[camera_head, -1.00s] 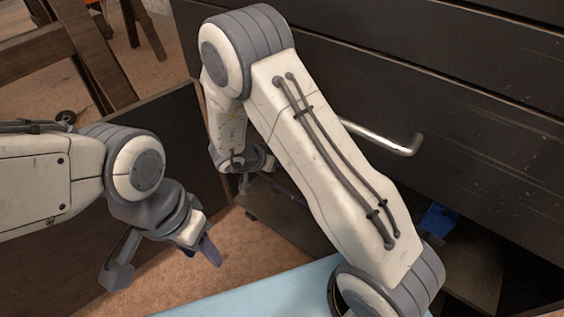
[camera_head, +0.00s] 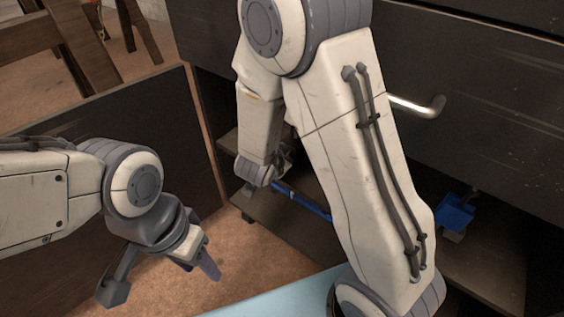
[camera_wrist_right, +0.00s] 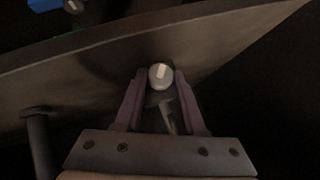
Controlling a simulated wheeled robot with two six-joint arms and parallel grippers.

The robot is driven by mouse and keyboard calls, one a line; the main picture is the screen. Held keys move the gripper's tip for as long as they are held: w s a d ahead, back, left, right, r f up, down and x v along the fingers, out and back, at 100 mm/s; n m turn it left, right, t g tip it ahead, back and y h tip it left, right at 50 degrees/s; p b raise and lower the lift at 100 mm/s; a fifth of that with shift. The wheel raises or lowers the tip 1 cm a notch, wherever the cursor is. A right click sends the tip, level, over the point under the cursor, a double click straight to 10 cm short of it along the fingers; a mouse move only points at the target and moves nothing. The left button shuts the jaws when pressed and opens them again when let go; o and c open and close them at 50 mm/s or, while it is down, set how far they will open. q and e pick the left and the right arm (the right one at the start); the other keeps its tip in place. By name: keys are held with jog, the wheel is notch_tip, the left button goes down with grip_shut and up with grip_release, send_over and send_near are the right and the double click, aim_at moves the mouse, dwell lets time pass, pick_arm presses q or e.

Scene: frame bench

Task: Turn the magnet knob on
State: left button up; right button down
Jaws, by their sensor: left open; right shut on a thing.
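A small round knob (camera_wrist_right: 160,71) with a pale bar mark on its face shows in the right wrist view, at a dark board's edge. My right gripper (camera_wrist_right: 160,84) is shut on it, with a finger at each side. In the head view my right gripper (camera_head: 265,180) is low by the dark cabinet's opening, beside a blue bar (camera_head: 302,201), and the knob cannot be made out there. My left gripper (camera_head: 160,275) is open and empty over the brown floor, away from the cabinet.
The dark cabinet front (camera_head: 480,110) has a metal handle (camera_head: 418,106). A blue part (camera_head: 457,213) sits in the opening at right. A second knob (camera_wrist_right: 73,6) shows beside a blue block (camera_wrist_right: 44,4) in the wrist view. A light blue surface (camera_head: 275,298) lies in front.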

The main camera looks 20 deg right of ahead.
jog(key=shift+d, duration=0.1)
dwell(0.4)
jog(key=c, duration=0.5)
grip_release()
jog(key=v, duration=1)
jog(key=shift+s+p, duration=0.2)
jog(key=shift+p, duration=0.2)
